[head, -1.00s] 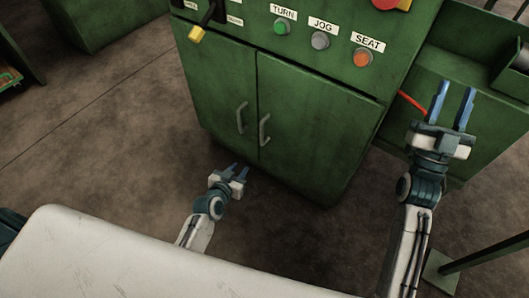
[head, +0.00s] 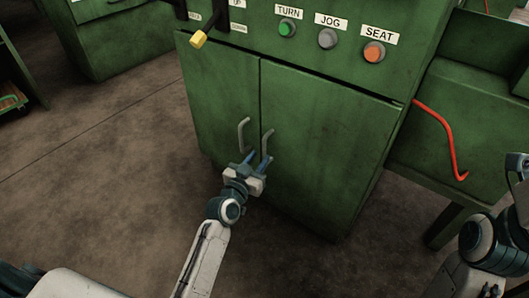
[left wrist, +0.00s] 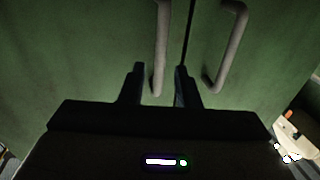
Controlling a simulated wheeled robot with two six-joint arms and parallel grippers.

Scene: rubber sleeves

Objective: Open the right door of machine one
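The green machine cabinet has a left door (head: 218,95) and a right door (head: 315,140), both shut. The left door has a grey bar handle (head: 243,134) and the right door another (head: 267,141), side by side at the seam. My left gripper (head: 257,161) is open and empty, just below and in front of the handles. In the left wrist view, the left door's handle (left wrist: 160,50) lines up between the fingers (left wrist: 160,72). The right door's handle (left wrist: 228,45) is right of them. Depth to the handles is unclear. My right gripper's fingers are out of view.
Above the doors are a green button (head: 287,27), a grey button (head: 327,38), an orange button (head: 374,52) and a yellow-ended lever (head: 198,39). A red hooked bar (head: 447,140) hangs at the right. The floor (head: 110,190) left of the cabinet is clear.

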